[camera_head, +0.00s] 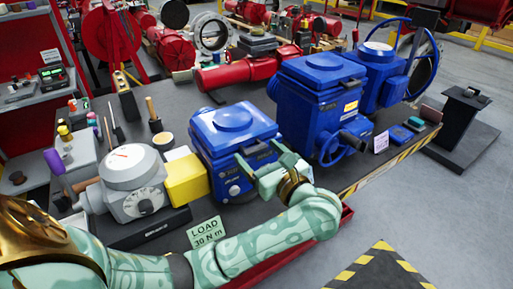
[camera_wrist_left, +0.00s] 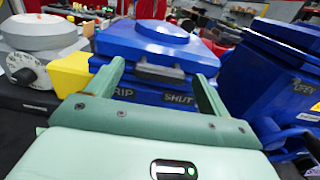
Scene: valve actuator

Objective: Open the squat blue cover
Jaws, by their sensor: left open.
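The squat blue cover (camera_head: 232,122) is the lid of a low blue box at the middle of the bench, with a raised round boss on top. It looks closed. In the left wrist view the cover (camera_wrist_left: 155,40) is straight ahead, with a dark handle (camera_wrist_left: 160,72) on its front edge. My left gripper (camera_head: 268,170) is at the front of the box. In the wrist view its green fingers (camera_wrist_left: 157,82) are spread apart, one on each side of the handle, with nothing clearly held; contact cannot be told. My right gripper is not in view.
A taller blue actuator (camera_head: 312,100) with a handwheel stands close right of the squat box. A yellow block (camera_head: 186,180) and a grey dial unit (camera_head: 130,175) stand left. A "LOAD 30 N m" sign (camera_head: 207,232) is in front. Open floor lies beyond the striped bench edge.

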